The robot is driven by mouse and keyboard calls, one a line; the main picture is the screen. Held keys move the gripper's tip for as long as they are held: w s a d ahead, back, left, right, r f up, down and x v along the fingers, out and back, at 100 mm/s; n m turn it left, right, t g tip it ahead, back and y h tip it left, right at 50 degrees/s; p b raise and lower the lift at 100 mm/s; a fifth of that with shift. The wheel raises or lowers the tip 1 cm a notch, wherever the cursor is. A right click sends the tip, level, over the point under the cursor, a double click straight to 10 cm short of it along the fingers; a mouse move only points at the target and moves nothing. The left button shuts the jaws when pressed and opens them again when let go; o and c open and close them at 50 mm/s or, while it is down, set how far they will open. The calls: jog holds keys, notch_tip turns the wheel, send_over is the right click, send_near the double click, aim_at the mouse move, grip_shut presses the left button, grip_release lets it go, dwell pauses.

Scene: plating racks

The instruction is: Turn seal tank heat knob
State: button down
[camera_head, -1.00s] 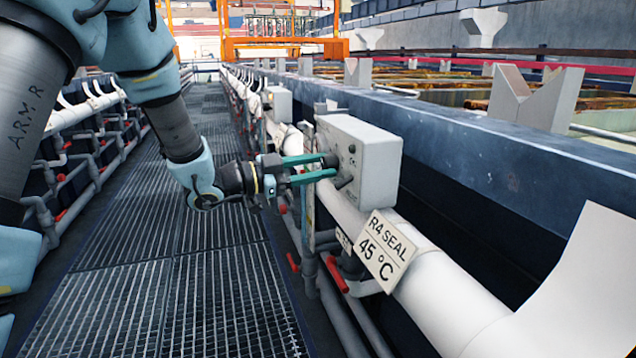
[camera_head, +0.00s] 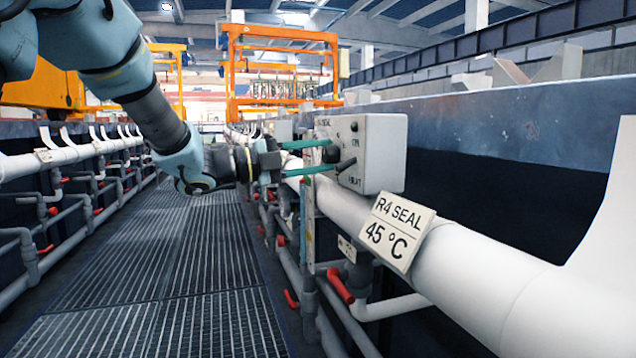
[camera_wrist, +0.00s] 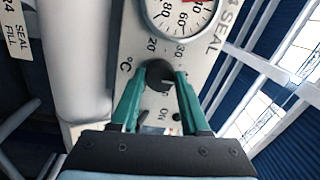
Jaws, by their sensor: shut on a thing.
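The grey-white control box (camera_head: 384,140) stands on the tank's side above the white pipe. Its dark round knob (camera_head: 331,152) is on the face toward my arm. My gripper (camera_head: 322,157) reaches it from the left, with one teal finger on either side. In the wrist view the gripper (camera_wrist: 163,80) is shut on the knob (camera_wrist: 158,72), which carries a pale pointer mark. The numbers 20 and 30 and a °C mark are printed around it. The fingers hide the knob's sides. The sign "R4 SEAL 45 °C" (camera_head: 395,232) is below the box.
In the wrist view a round gauge (camera_wrist: 182,14) is beyond the knob, and a small toggle (camera_wrist: 176,117) is by the "ON" label. A red valve handle (camera_head: 340,285) is below the box. The grating walkway (camera_head: 185,270) is clear.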

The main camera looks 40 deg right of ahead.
jog(key=m+b, duration=0.1)
jog(key=b, duration=0.1)
jog(key=m+b, duration=0.2)
jog(key=b, duration=0.1)
jog(key=shift+f+m+g, duration=0.3)
jog(key=shift+f+g, duration=0.05)
jog(key=shift+g, duration=0.05)
jog(key=m+b, duration=0.2)
jog(key=b, duration=0.1)
jog(key=shift+r+m, duration=0.25)
jog(key=shift+m, duration=0.05)
jog(key=shift+r, duration=0.15)
jog(key=shift+c, duration=1.9)
grip_release()
jog(key=r+p+v, duration=0.1)
jog(key=v, duration=0.9)
jog(key=shift+w+a+f+p, duration=0.2)
jog(key=shift+a+f+p, duration=0.15)
jog(key=shift+f, duration=0.15)
